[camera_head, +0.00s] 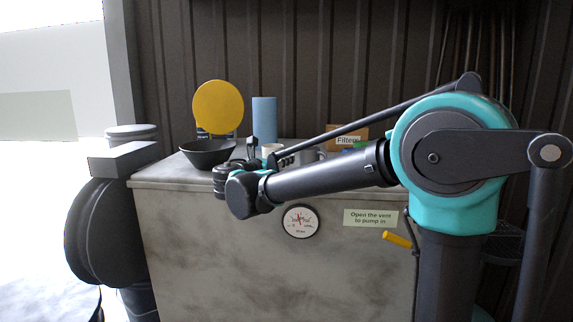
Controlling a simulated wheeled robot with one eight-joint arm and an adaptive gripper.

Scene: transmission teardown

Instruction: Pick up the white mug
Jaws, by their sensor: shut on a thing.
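The white mug (269,149) shows as a small cream-white shape above the counter's top, behind the end of my arm. My gripper (264,156) is at the mug, with dark finger parts on both sides of it, and is shut on it. The mug's lower part is hidden by my gripper and wrist. I cannot tell whether the mug touches the counter.
The grey counter (210,215) also holds a black bowl (207,155) at left, a yellow disc (218,107), a blue cylinder (264,117) behind the mug, and a cardboard box labelled "Filters" (347,139). A corrugated wall (300,60) stands behind.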

